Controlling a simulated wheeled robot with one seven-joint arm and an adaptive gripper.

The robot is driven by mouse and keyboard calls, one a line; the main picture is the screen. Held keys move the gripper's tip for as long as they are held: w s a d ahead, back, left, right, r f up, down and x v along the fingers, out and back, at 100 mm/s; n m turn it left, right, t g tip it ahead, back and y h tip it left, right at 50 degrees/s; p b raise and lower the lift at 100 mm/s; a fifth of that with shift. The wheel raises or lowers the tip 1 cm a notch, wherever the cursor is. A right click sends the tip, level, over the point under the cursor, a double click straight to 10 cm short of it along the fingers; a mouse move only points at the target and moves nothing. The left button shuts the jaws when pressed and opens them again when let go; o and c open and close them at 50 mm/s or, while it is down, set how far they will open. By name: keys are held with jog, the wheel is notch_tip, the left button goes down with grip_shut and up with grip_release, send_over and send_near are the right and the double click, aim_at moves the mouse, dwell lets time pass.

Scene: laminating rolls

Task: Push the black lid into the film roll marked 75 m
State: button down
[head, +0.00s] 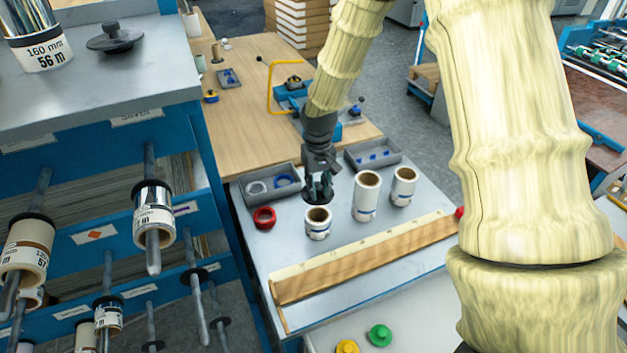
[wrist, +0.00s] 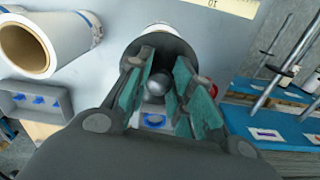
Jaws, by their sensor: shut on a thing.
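My gripper (head: 319,188) points down over the grey worktop, just behind the short roll. In the wrist view its green-padded fingers (wrist: 166,92) are shut on the round knob of the black lid (wrist: 150,46). The lid's dark disc also shows under the fingers in the head view (head: 311,197). Three upright film rolls stand nearby: a short one (head: 318,229), a tall one (head: 364,205) and a middle one (head: 402,190). Their cores look open. Their labels are too small to read, so I cannot tell which is marked 75 m.
Grey trays (head: 284,185) (head: 384,156) stand behind, and a red tape ring (head: 264,218) lies at left. A wooden ruler strip (head: 365,260) crosses the front. A 56 m roll (head: 40,50) and another black lid (head: 115,39) sit on the cabinet. Rolls hang on rods at left.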

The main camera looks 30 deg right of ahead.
jog(key=shift+s, duration=0.2)
jog(key=shift+w+d+f+b, duration=0.1)
jog(key=shift+w+f+b, duration=0.1)
jog(key=shift+f+b, duration=0.3)
jog(key=shift+s+f, duration=0.15)
jog(key=shift+f, duration=0.1)
jog(key=shift+f, duration=0.1)
jog(key=shift+f+b, duration=0.55)
jog(key=shift+f, duration=0.1)
jog(key=shift+f+b, duration=1.95)
jog(key=shift+f, duration=0.75)
